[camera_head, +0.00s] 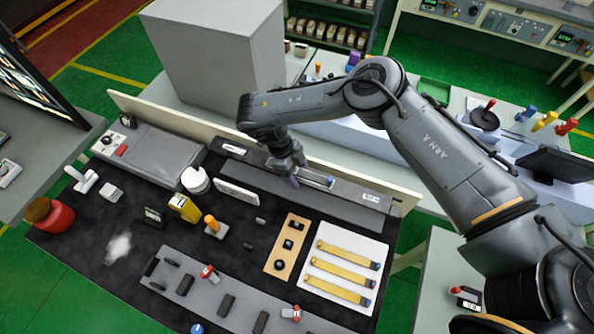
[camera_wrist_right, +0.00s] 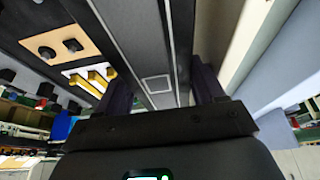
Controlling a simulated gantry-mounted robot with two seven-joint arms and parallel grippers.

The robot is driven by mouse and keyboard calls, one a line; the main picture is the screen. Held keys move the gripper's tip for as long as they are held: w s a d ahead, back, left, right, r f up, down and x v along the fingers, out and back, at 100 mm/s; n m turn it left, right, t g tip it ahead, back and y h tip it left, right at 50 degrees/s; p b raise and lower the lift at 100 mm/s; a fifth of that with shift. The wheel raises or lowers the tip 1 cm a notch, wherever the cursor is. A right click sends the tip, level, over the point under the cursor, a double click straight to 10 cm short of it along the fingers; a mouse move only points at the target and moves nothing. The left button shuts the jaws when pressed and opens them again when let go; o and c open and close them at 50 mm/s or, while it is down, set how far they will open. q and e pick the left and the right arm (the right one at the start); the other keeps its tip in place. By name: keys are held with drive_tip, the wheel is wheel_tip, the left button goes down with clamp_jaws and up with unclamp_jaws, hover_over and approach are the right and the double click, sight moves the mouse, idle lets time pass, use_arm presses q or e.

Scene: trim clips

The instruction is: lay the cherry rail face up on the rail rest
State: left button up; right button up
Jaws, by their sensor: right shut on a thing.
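My right gripper (camera_head: 291,180) is at the back of the bench, pointing down, shut on a long grey bar with a blue end (camera_head: 318,179). I take this bar for the cherry rail, though no cherry colour shows. The bar lies lengthwise along or just above a long grey ledge (camera_head: 335,207), which may be the rail rest; whether they touch is unclear. In the right wrist view, my dark fingers (camera_wrist_right: 161,76) stand either side of the grey bar (camera_wrist_right: 145,40), which has a pale rectangle on it. My left gripper is not in view.
A white board (camera_head: 376,243) with several yellow strips and a tan plate (camera_head: 286,252) with black knobs lie in front. A small white upright panel (camera_head: 237,191) stands left of the gripper. A low cream wall (camera_head: 400,192) runs behind. A grey tray (camera_head: 190,290) with clips is at the front.

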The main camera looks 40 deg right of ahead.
wheel_tip(320, 180, down, 6)
drive_tip(key=b, duration=0.5)
drive_tip(key=shift+f, duration=0.2)
drive_tip(key=shift+f+b, duration=0.8)
drive_tip(key=shift+f, duration=0.35)
drive_tip(key=o, duration=1.2)
drive_tip(key=shift+o, duration=0.8)
drive_tip(key=shift+a, duration=0.1)
drive_tip(key=shift+f, duration=0.1)
